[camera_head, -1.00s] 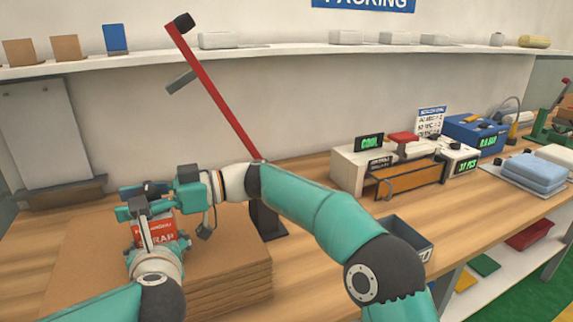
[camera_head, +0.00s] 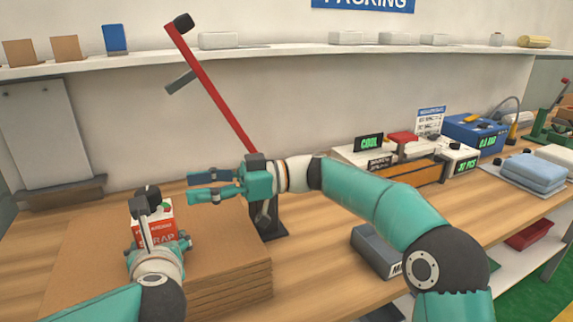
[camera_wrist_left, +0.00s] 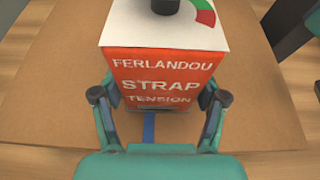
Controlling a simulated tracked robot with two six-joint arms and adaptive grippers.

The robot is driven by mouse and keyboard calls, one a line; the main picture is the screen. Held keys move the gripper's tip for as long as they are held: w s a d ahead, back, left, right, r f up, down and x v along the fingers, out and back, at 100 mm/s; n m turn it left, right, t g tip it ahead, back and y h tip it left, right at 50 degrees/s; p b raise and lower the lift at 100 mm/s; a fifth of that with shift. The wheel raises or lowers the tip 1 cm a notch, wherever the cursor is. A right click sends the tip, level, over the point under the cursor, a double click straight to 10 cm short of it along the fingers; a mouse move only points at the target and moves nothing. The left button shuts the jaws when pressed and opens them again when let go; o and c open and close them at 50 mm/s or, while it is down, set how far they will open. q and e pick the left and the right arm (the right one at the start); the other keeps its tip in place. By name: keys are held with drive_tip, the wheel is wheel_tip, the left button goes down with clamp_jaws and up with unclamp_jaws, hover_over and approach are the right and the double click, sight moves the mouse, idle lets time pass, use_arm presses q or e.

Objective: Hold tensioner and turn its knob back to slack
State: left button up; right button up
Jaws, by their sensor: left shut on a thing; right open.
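The tensioner (camera_head: 167,226) is a white box with a red-orange face reading "STRAP TENSION". It stands upright on a cardboard stack (camera_head: 225,262). My left gripper (camera_head: 158,246) is shut on it, with a finger on each side of the red face in the left wrist view (camera_wrist_left: 160,85). A dark knob (camera_wrist_left: 165,5) sits on its top, cut off by the frame edge, beside a green and red dial (camera_wrist_left: 204,12). My right gripper (camera_head: 194,187) is open and empty, behind and to the right of the tensioner, its fingers pointing left and apart from the knob.
A blue strap (camera_wrist_left: 149,127) shows below the tensioner. A dark stand with a red arm (camera_head: 215,90) rises just behind my right gripper. A grey bin (camera_head: 376,252) stands on the bench at right, with machines and displays (camera_head: 368,142) beyond. Bare bench lies left of the cardboard.

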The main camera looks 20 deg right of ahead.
sight(146, 192)
drive_tip(key=a+n+g, duration=0.1)
drive_tip(key=a, duration=0.2)
drive_tip(key=a+n+g, duration=0.1)
drive_tip(key=a+g, duration=0.1)
drive_tip(key=a, duration=0.1)
drive_tip(key=a+n+g, duration=0.1)
drive_tip(key=a, duration=0.2)
drive_tip(key=shift+w+a+g, duration=0.15)
drive_tip(key=shift+w+g, duration=0.05)
drive_tip(key=shift+g, duration=0.2)
drive_tip(key=shift+r+m+t, duration=0.1)
drive_tip(key=shift+m+t, duration=0.3)
drive_tip(key=shift+t, duration=0.4)
drive_tip(key=shift+m+t, duration=1)
drive_tip(key=shift+t, duration=0.6)
drive_tip(key=s+d+m+t+h, duration=0.1)
drive_tip(key=d+t, duration=0.1)
drive_tip(key=d, duration=1.5)
drive_tip(key=w+d+f+m+t+h, duration=0.2)
drive_tip(key=w+d+m+t+h, duration=0.3)
drive_tip(key=d, duration=0.6)
drive_tip(key=shift+w+m+t+h, duration=0.4)
drive_tip(key=shift+m+t+h, duration=0.2)
drive_tip(key=shift+h, duration=0.6)
